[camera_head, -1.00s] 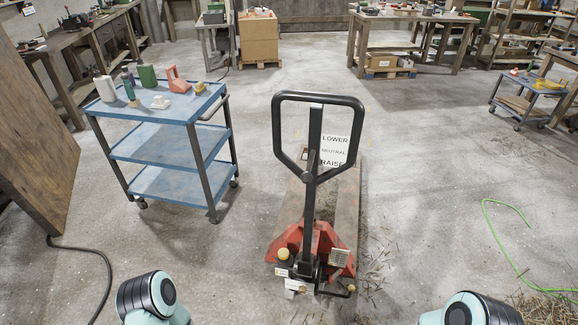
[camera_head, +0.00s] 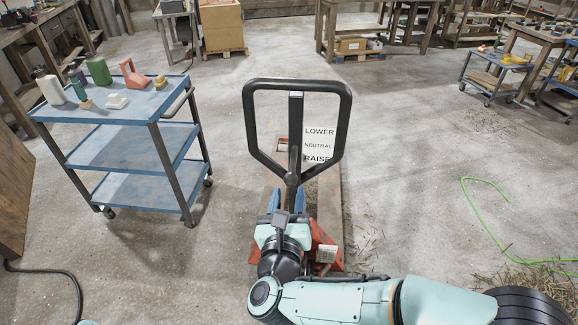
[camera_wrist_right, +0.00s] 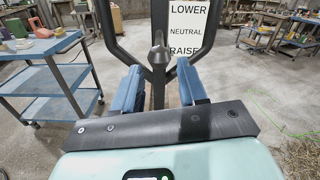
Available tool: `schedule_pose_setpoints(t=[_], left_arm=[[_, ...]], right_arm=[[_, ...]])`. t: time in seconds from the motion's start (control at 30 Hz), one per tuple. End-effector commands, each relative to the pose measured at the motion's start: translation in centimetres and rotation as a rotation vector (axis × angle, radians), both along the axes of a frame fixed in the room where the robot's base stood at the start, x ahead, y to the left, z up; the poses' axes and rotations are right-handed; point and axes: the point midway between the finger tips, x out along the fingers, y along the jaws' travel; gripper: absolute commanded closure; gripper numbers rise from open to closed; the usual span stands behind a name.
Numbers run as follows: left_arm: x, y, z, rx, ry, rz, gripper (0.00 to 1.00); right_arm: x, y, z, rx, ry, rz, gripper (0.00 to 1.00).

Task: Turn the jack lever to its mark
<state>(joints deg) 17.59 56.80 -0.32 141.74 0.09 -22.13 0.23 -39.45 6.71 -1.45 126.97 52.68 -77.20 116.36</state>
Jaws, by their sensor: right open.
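The pallet jack's black loop handle (camera_head: 345,125) stands upright in the middle of the head view and also frames the wrist view (camera_wrist_right: 105,30). A small dark pointed piece (camera_wrist_right: 158,48), which looks like the jack lever, sits at the base of the loop. A white sign (camera_head: 318,144) behind it reads LOWER, NEUTRAL, RAISE from top to bottom. My right gripper (camera_head: 287,200) is open, its blue fingers on either side of the handle stem, just below the lever. In the wrist view the gap (camera_wrist_right: 160,88) holds the stem; contact cannot be told. My left gripper is out of view.
A blue cart (camera_head: 125,110) with bottles and small items stands left of the jack. A green hose (camera_head: 485,220) lies on the floor at right, and a black cable (camera_head: 70,274) at lower left. Concrete floor around the jack is mostly clear.

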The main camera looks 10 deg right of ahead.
Motion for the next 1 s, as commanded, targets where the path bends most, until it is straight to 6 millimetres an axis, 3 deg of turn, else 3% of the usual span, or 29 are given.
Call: schedule_pose_setpoints(t=[0.2,0.4,0.6,0.87,1.0], left_arm=[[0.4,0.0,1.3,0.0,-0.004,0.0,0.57],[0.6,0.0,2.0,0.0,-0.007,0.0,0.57],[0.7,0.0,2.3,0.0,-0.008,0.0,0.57],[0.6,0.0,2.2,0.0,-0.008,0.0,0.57],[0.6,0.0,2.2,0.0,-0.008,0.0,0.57]], right_arm=[[4.6,-1.6,0.1,-0.005,0.002,-0.001,0.58],[7.5,-2.7,0.1,-0.004,0.001,0.0,0.58],[8.6,-3.1,0.0,-0.003,0.003,0.002,0.58],[8.7,-3.1,-0.1,-0.003,0.003,0.002,0.58],[8.7,-3.1,-0.1,-0.004,0.002,0.002,1.0]])
